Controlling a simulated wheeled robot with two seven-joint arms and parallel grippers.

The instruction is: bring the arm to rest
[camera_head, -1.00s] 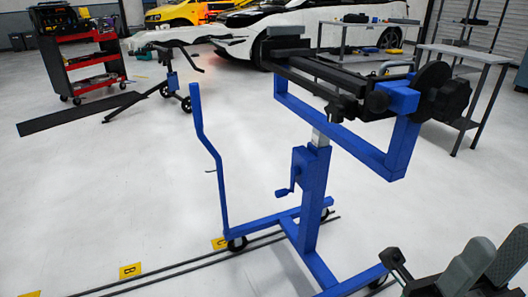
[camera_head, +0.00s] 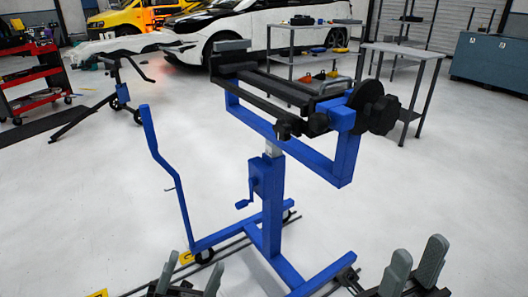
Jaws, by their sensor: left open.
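My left gripper (camera_head: 190,279) shows at the bottom edge in the head view, left of the blue stand's base. Its two grey fingers are apart and nothing shows between them. My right gripper (camera_head: 414,265) is at the bottom right, right of the stand's base. Its two grey fingers point up with a gap between them, and it looks empty. Most of both arms is cut off by the lower edge of the picture.
A blue wheeled stand (camera_head: 270,195) with a black clamping top stands in the middle, in front of me. Behind are a grey table (camera_head: 405,52), a white car (camera_head: 235,38), a red tool cart (camera_head: 38,75) and a teal cabinet (camera_head: 490,65). The floor at right is clear.

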